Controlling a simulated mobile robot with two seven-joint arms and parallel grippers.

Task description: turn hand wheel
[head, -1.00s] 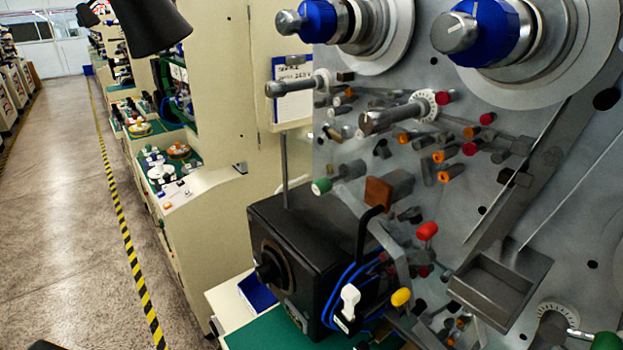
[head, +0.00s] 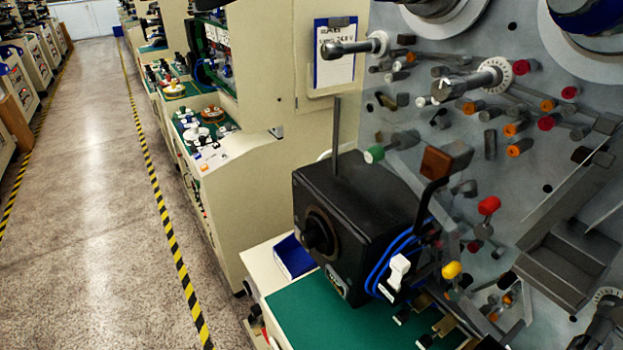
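No part that I can clearly name a hand wheel shows in the head view. A round black knob (head: 318,235) sits on the left face of a black box (head: 365,205), left of the grey machine panel. Neither of my grippers can be made out in this view.
The grey panel (head: 460,55) carries several spindles, rollers and coloured knobs. A grey tray (head: 560,265) juts out at the right. A green worktop (head: 330,315) lies below the box. The aisle floor (head: 100,200) at the left is clear, with striped tape.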

